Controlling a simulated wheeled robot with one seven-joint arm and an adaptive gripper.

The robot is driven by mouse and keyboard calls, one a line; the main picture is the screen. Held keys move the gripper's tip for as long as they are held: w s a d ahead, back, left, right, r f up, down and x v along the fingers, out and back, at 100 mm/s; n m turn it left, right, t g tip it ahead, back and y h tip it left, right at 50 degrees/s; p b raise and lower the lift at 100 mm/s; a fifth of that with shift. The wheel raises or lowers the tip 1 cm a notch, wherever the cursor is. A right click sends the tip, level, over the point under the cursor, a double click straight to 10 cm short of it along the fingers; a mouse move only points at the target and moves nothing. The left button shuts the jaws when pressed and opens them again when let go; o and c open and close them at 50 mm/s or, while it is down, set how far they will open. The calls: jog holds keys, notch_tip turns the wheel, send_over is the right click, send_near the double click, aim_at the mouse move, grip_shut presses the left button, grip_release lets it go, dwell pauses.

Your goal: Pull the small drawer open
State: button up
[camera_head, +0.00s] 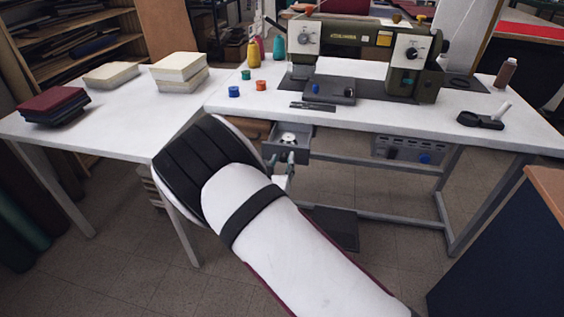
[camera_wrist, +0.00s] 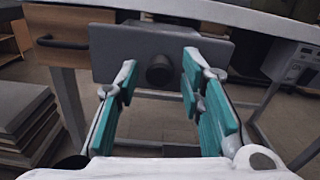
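The small drawer is a grey box under the sewing table. In the head view the drawer (camera_head: 301,155) stands partly out, and its inside shows with a pale round item in it. In the wrist view its flat grey front (camera_wrist: 112,58) faces me, with a round dark knob (camera_wrist: 160,71) in the middle. My gripper (camera_wrist: 160,64) is open, with teal-padded fingers on either side of the knob. Gaps show between the knob and both fingers; I cannot tell how far the tips reach past it. In the head view my arm hides most of the gripper.
A wooden drawer (camera_wrist: 66,48) with a dark handle is left of the grey one. The white tabletop (camera_head: 380,112) above carries a sewing machine (camera_head: 330,45). A grey control box (camera_head: 408,150) hangs under the table to the right. Table legs stand on both sides.

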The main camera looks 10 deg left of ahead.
jog(key=shift+s, duration=0.15)
jog(key=s, duration=1.1)
jog(key=shift+s+a, duration=0.25)
jog(key=shift+s, duration=0.15)
